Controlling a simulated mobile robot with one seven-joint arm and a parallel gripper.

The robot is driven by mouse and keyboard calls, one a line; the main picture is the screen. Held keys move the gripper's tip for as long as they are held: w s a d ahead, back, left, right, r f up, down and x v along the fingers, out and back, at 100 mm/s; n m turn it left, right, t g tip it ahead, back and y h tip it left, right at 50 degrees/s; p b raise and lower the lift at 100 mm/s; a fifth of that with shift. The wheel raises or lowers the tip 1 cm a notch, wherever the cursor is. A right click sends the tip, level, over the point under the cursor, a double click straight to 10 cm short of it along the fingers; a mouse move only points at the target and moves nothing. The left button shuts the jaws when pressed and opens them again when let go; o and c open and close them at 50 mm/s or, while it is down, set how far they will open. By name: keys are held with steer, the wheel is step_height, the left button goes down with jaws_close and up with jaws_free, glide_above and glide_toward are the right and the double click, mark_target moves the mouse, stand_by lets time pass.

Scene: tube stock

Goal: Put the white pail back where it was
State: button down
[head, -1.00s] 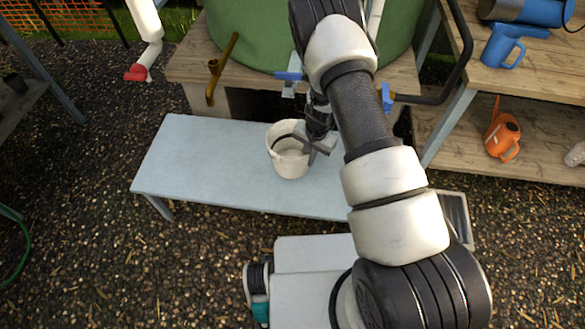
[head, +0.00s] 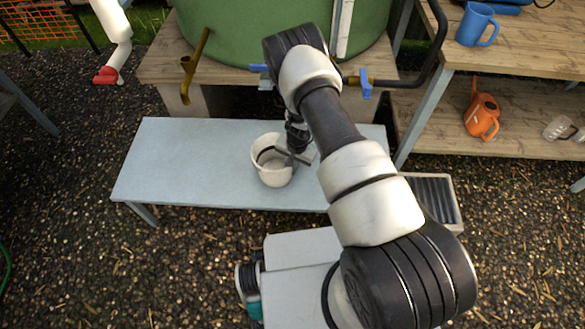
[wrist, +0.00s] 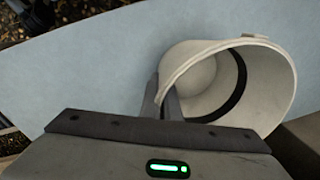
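The white pail (head: 268,178) is upright at the middle of the pale blue bench (head: 180,165), a dark band showing inside it. I cannot tell whether its base touches the bench. My gripper (head: 297,157) is at the pail's right rim. In the wrist view the pail's open mouth (wrist: 215,75) shows at right of centre. There the fingers of my gripper (wrist: 166,98) are close together with the pail's rim between them, so it looks shut on the pail's wall. The fingertips are partly hidden by the pail and the gripper body.
Behind the bench a large green tank (head: 225,35) stands on a wooden stand (head: 160,70), with a brass tap (head: 192,70) jutting forward. A wooden shelf at right holds a blue jug (head: 476,25) and an orange watering can (head: 481,117). The bench's left half is clear.

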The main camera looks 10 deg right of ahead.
steer(key=c, duration=2.5)
jaws_free()
steer(key=shift+f, duration=0.25)
steer(key=o, duration=0.5)
steer(key=shift+r, duration=0.1)
